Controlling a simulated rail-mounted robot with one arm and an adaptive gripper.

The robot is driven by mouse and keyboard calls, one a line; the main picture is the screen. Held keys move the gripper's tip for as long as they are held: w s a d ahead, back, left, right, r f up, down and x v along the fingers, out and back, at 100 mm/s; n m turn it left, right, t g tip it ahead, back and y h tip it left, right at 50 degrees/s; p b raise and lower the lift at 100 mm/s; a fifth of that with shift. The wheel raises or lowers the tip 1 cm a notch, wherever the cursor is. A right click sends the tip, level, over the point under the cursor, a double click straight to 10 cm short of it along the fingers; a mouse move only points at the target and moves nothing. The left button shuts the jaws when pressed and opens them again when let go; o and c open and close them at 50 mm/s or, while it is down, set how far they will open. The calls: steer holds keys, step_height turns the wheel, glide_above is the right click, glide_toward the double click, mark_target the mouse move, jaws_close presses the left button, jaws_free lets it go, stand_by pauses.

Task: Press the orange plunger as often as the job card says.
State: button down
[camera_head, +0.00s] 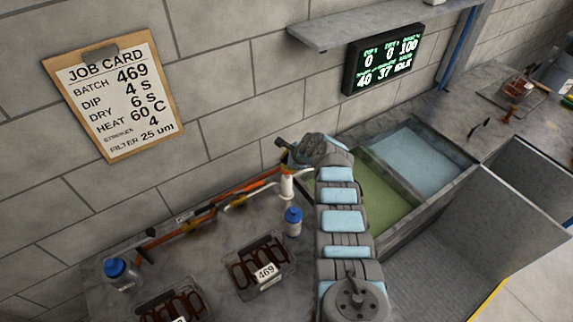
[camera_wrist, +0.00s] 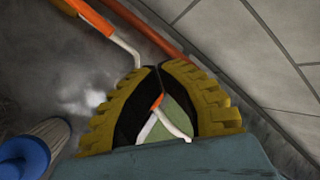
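The job card (camera_head: 118,95) hangs on a clipboard on the wall; it reads batch 469, dip 4 s, dry 6 s, heat 60 C, a small blurred line with 4, filter 25 um. A white upright cylinder (camera_head: 287,186) with a white spout stands on the bench below my gripper (camera_head: 283,147). In the wrist view the fingertips of my gripper (camera_wrist: 158,68) meet. Through the gap behind them a small orange piece (camera_wrist: 157,101) with white arms shows, possibly the plunger; I cannot tell whether the fingers touch it.
A blue-capped bottle (camera_head: 293,222) stands close by. A tray (camera_head: 285,287) tagged 469 holds copper tubes. Orange-handled tools (camera_head: 250,197) lie along the wall. Open tanks (camera_head: 425,160) are right of my arm. A dark display (camera_head: 383,60) shows several numbers and IDLE.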

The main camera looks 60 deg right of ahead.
steer(key=shift+r+p, duration=0.95)
steer(key=shift+r, duration=0.05)
steer(key=shift+r, duration=0.1)
step_height(320, 180, up, 5)
steer(key=p, duration=0.5)
stand_by(1.6)
step_height(320, 180, up, 4)
steer(key=shift+f+p, duration=0.15)
steer(key=shift+p, duration=0.7)
steer(key=shift+f, duration=0.1)
